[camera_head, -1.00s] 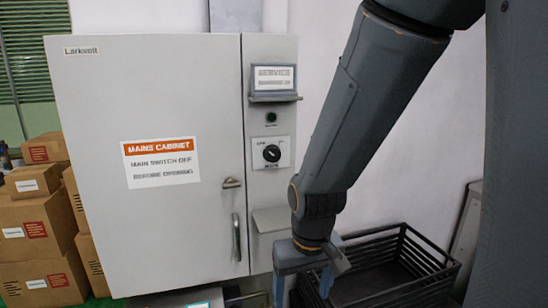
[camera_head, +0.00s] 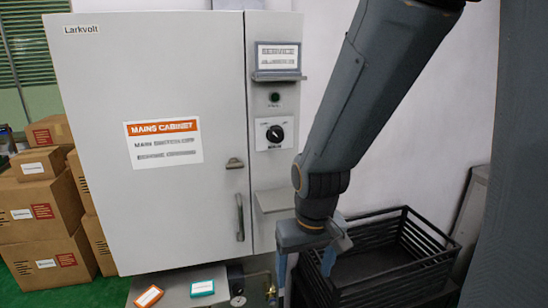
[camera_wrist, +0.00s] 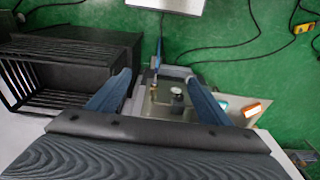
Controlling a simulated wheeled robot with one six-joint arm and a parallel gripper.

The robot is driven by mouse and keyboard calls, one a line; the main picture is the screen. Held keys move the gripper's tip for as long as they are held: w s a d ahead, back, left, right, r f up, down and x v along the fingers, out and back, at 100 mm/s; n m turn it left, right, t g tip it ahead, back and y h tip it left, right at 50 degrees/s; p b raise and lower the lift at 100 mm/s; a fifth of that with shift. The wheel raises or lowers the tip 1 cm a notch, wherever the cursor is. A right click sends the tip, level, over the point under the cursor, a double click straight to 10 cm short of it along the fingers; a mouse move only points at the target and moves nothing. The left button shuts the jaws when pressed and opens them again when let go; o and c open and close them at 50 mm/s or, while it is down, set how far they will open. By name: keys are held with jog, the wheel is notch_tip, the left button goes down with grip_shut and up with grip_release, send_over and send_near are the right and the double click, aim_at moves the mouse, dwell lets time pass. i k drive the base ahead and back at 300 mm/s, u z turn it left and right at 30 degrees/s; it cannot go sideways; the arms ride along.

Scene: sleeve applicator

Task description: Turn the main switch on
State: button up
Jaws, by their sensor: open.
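The main switch (camera_head: 275,134) is a black rotary knob on a white plate, on the narrow right-hand panel of the grey mains cabinet (camera_head: 90,180). Its exact pointer direction is too small to tell. My gripper (camera_head: 305,275) points down, open and empty, below and right of the knob and apart from it. In the wrist view my gripper (camera_wrist: 160,90) shows its two blue fingers spread, with nothing between them at the tips. The knob is not in the wrist view.
A black slatted crate (camera_head: 375,240) stands right of the cabinet, close to my gripper. A small shelf (camera_head: 283,200) juts out below the knob. A grey surface below the cabinet holds an orange tag (camera_head: 149,296) and a teal tag (camera_head: 202,288). Cardboard boxes (camera_head: 45,215) stand left.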

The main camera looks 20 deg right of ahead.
aim_at(275, 135)
jog(key=u, duration=2.05)
jog(key=k, duration=0.85)
jog(key=z, duration=2.5)
